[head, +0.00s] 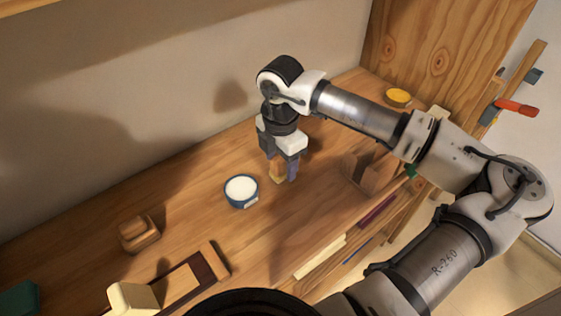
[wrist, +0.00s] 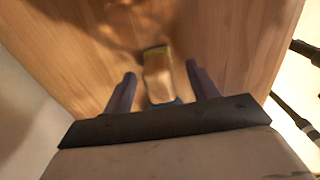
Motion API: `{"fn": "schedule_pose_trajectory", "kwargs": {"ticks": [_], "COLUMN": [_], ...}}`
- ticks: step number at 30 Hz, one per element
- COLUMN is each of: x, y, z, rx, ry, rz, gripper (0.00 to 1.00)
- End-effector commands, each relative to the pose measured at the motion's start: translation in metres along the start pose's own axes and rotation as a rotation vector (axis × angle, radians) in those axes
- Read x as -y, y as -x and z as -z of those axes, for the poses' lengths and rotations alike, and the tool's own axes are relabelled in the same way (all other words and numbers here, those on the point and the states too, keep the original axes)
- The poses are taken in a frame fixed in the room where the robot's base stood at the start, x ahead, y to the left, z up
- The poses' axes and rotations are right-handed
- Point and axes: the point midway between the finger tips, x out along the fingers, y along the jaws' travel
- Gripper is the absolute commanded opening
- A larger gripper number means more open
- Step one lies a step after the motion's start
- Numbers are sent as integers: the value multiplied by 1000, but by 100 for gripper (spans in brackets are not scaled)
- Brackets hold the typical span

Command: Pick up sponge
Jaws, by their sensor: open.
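A small tan-yellow block, which looks like the sponge (head: 277,173), is on the wooden bench top under my gripper (head: 281,169). My gripper points down with its two dark fingers apart, one on each side of the block. In the wrist view the sponge (wrist: 157,76) lies between the open fingers of my gripper (wrist: 160,74), with a visible gap on both sides. Its near end is partly hidden by the gripper body. I cannot tell how far the fingertips are above the bench.
A blue bowl with white contents (head: 241,190) stands just left of my gripper. Wooden blocks (head: 139,233) lie farther left, and wooden pieces (head: 366,172) stand to the right. A yellow round dish (head: 398,97) is at the back right. A wall runs behind the bench.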

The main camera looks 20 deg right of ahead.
Motion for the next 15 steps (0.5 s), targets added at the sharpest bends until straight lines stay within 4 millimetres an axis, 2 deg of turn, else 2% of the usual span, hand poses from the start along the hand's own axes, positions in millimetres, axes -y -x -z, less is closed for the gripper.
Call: {"fn": "schedule_pose_trajectory", "kwargs": {"ticks": [4,10,15], "x": [0,0,0], "y": [-11,-12,-12], "z": [0,0,0], "rx": [0,1,1], "ry": [1,1,1], "rz": [0,0,0], "gripper": [58,58,37]}}
